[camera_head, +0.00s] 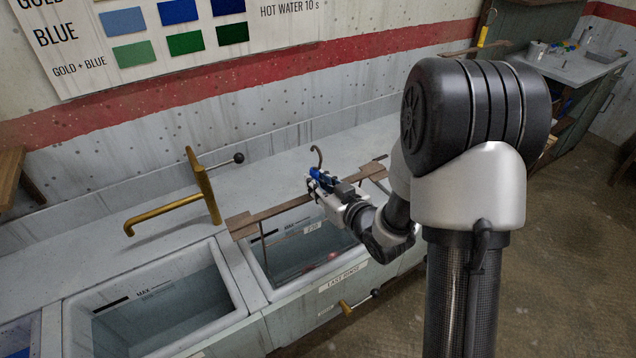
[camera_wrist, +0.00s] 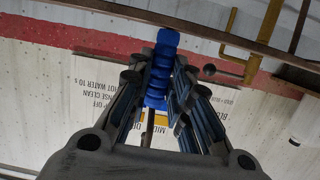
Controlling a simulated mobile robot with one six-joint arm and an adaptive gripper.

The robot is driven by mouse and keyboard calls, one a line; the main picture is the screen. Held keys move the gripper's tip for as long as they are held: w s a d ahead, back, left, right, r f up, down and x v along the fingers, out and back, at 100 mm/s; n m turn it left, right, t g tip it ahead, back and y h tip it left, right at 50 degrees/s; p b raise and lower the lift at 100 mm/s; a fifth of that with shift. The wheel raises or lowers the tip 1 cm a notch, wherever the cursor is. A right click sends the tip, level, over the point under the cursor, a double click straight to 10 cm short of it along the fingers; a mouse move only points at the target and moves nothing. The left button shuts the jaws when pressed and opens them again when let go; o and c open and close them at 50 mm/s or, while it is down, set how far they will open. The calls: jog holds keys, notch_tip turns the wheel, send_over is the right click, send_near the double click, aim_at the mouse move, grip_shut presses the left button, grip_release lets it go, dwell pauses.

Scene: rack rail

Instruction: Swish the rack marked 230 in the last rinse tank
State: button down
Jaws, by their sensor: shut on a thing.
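My gripper (camera_head: 322,184) is shut on the blue grip (camera_head: 316,174) of the rack; the wrist view shows the ribbed blue grip (camera_wrist: 160,70) between the fingers (camera_wrist: 157,105). A metal hook (camera_head: 317,155) rises above the grip. The rack's long brown bar (camera_head: 280,209) spans above the last rinse tank, and a thin rod (camera_head: 263,242) hangs from it toward the tank. A small white tag (camera_head: 312,228) seems to read 230. The tank (camera_head: 257,280) has a white rim and a front label (camera_head: 343,278) reading LAST RINSE. My gripper hides part of the bar. How deep the rack sits is unclear.
Another tank (camera_head: 234,290) marked MAX stands to the left. A brass tap (camera_head: 165,214) rises behind the tanks, and a brass valve (camera_head: 358,302) sticks out in front. The counter (camera_head: 270,160) behind is mostly clear. A wall chart (camera_head: 170,40) hangs above.

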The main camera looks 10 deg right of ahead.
jog(key=shift+w+r, duration=0.1)
jog(key=shift+w, duration=0.1)
jog(key=shift+r+x, duration=0.15)
jog(key=shift+x, duration=0.55)
jog(key=shift+r+x, duration=0.15)
jog(key=shift+x, duration=0.55)
dwell(1.6)
jog(key=r+p, duration=0.4)
jog(key=r, duration=0.2)
jog(key=s+r+p, duration=0.1)
jog(key=r+p, duration=0.3)
jog(key=r, duration=0.2)
jog(key=r+p, duration=0.4)
jog(key=r, duration=0.2)
jog(key=shift+s+d, duration=0.25)
jog(key=shift+d, duration=0.05)
dwell(0.5)
